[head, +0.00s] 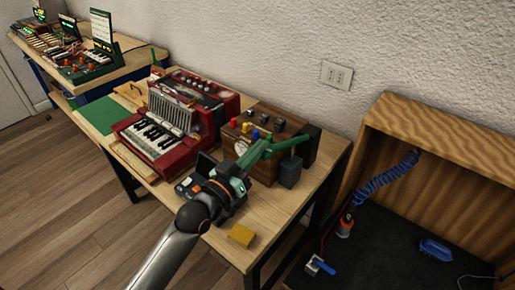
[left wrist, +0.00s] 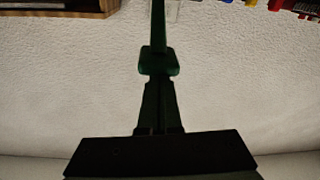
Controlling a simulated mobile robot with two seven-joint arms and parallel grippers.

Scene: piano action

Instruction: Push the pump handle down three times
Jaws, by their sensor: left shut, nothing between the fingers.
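The green pump handle (head: 268,149) slants from the dark block at the right of a brown wooden box down and left toward my left gripper. My left gripper (head: 240,170) is shut and empty, with its fingertips at the lower left end of the handle. In the left wrist view, a narrow green bar (left wrist: 158,24), which appears to be the handle, runs up from a wider green block ahead of my shut fingers (left wrist: 159,95). I cannot tell whether the fingers touch it. My right gripper is not in view.
The wooden box (head: 262,172) carries coloured knobs and a gauge. A red accordion (head: 158,135) stands to its left. A yellow block (head: 241,235) lies near the table's front edge. A wooden bin (head: 440,140) stands at the right.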

